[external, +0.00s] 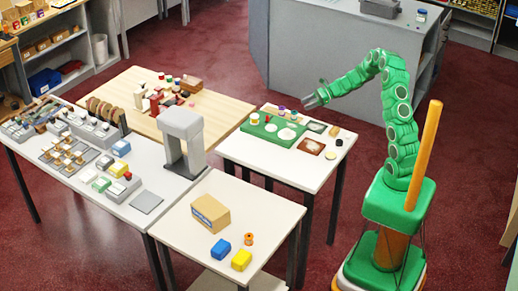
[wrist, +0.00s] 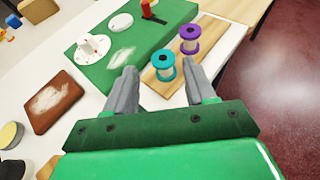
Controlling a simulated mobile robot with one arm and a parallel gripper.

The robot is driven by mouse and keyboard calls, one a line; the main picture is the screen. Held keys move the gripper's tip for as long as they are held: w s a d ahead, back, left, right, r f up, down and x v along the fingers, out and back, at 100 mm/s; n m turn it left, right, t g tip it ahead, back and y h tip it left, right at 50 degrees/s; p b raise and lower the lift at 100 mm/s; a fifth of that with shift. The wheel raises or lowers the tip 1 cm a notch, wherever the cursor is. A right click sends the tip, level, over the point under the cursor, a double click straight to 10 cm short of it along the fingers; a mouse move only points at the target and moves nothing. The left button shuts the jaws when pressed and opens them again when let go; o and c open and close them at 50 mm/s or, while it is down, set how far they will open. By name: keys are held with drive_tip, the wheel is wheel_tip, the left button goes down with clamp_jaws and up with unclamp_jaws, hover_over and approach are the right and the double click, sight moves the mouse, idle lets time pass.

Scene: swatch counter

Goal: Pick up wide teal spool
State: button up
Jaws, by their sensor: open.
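The wide teal spool (wrist: 165,66) stands on a small wooden board in the wrist view, with teal flanges and a pale core. A purple spool (wrist: 190,39) stands just beyond it to the right on the same board. My gripper (wrist: 161,72) is open, and the teal spool shows between its two grey fingertips. I cannot tell how far above the spool the fingers are. In the external view my gripper (external: 313,97) is over the back right part of a white table; the teal spool is too small to make out clearly there.
A green board (wrist: 122,52) holding white discs and a red-handled item lies left of the spools. The white table's edge and red floor (wrist: 275,75) are at right.

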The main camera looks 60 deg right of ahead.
sight(294, 114)
wheel_tip(294, 114, down, 3)
drive_tip(key=shift+r, duration=0.2)
drive_tip(key=shift+w+a+f, duration=0.15)
drive_tip(key=shift+a+f, duration=0.05)
drive_tip(key=shift+f, duration=0.25)
drive_tip(key=shift+r+x, duration=0.15)
drive_tip(key=shift+x, duration=1.65)
drive_tip(key=shift+r+x, duration=0.15)
drive_tip(key=shift+x, duration=1.7)
drive_tip(key=shift+w, duration=0.2)
drive_tip(key=c, duration=0.7)
